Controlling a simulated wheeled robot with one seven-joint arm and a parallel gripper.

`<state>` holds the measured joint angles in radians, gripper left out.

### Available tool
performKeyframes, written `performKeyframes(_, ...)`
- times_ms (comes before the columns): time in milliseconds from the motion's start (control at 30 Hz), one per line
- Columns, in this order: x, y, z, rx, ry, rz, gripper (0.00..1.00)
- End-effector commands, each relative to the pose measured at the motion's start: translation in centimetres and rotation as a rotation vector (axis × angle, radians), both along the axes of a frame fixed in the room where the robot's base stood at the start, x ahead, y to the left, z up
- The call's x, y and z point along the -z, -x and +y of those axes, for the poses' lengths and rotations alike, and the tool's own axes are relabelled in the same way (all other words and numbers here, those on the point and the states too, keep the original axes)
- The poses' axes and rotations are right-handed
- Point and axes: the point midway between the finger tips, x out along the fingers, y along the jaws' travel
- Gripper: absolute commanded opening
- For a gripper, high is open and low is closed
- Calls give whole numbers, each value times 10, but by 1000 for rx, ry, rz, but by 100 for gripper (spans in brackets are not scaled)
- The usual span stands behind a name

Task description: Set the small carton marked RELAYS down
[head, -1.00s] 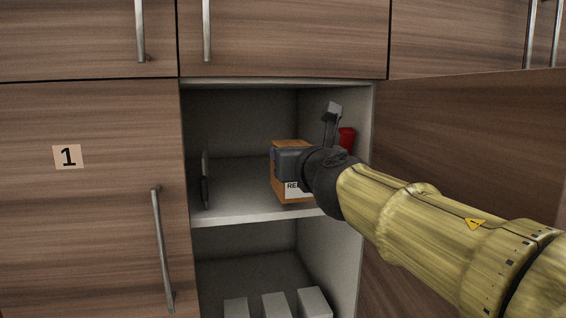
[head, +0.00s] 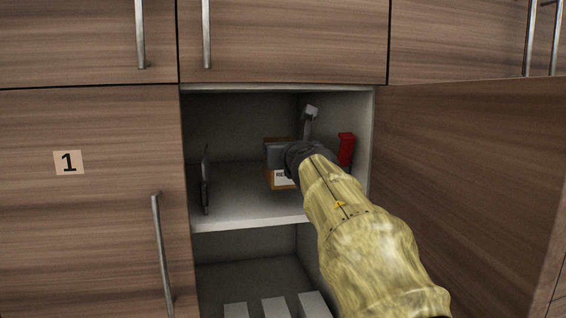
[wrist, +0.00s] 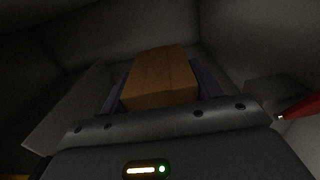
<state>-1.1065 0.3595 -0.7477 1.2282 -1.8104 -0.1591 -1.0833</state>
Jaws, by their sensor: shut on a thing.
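The small carton marked RELAYS (head: 283,179) is brown with a white label, of which only the first letters show. It is inside the open cabinet, over the upper shelf (head: 240,200). My gripper (head: 282,156) is shut on it and hides much of it in the head view. In the wrist view the carton (wrist: 160,78) sits between the two fingers of my gripper (wrist: 162,88). I cannot tell whether its underside touches the shelf.
A thin dark upright thing (head: 205,180) stands at the shelf's left. A red thing (head: 346,148) is near the right wall. Several pale blocks (head: 275,307) are on the lower level. An open door (head: 460,170) is at the right. Shelf room is free left of the carton.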

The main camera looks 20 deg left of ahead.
Motion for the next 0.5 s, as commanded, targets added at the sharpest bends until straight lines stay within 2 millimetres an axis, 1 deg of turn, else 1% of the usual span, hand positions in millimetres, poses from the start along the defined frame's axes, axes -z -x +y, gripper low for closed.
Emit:
performKeyframes(67, -1, -1, 0, 0, -1, -1, 33)
performKeyframes(200, 1, -9, 5, 2, 2, -1, 33)
performKeyframes(300, 19, -7, 5, -1, -2, 1, 33)
performKeyframes(400, 31, -7, 4, 0, -1, 1, 33)
performKeyframes(500, 36, -7, 4, 1, -1, 0, 33)
